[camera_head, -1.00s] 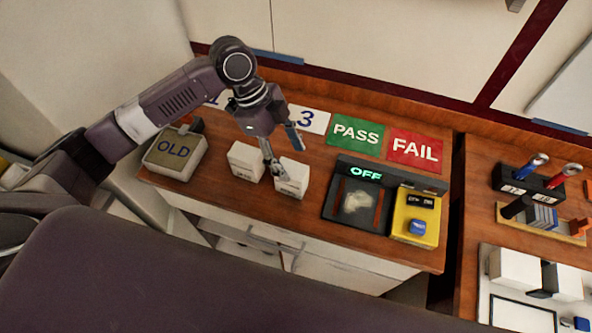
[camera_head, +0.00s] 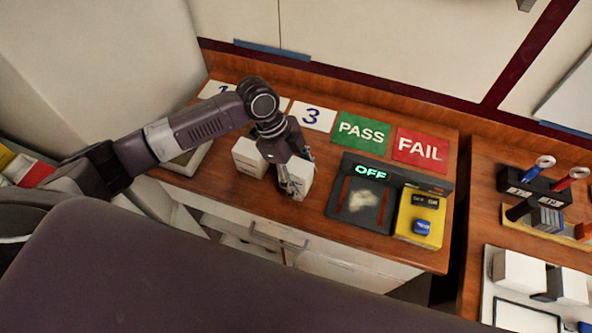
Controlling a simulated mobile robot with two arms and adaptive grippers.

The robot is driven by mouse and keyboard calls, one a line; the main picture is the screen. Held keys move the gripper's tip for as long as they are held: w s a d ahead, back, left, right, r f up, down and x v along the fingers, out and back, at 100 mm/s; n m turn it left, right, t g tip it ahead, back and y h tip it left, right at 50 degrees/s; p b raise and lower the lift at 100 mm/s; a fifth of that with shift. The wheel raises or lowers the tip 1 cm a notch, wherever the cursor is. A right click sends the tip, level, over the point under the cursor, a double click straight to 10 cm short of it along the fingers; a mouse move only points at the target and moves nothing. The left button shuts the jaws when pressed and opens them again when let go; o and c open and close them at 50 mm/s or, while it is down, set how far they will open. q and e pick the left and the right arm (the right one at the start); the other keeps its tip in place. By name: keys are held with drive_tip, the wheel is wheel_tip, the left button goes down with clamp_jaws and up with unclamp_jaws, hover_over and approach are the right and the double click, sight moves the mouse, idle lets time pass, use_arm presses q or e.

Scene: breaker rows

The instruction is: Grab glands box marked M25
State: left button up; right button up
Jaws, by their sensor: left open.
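Two small white boxes stand side by side on the wooden worktop. The right box (camera_head: 301,179) is partly hidden behind my left gripper. Their labels are too small or covered to read, so I cannot tell which is marked M25. My left gripper (camera_head: 295,175) is open and points down at the right box, with one finger in front of its near face. I cannot tell whether the fingers touch it. My right gripper is out of view.
Cards with numbers, a green PASS mat (camera_head: 361,132) and a red FAIL mat (camera_head: 420,147) lie behind. A black unit reading OFF (camera_head: 362,195) and a yellow box (camera_head: 419,218) stand to the right.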

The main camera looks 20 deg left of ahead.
use_arm(q)
drive_tip(key=shift+d+f, duration=0.15)
drive_tip(key=shift+f, duration=0.3)
drive_tip(key=shift+c, duration=0.4)
drive_tip(key=shift+r, duration=0.1)
drive_tip(key=c, duration=1.4)
drive_tip(key=shift+o, duration=0.2)
drive_tip(key=shift+r, duration=0.1)
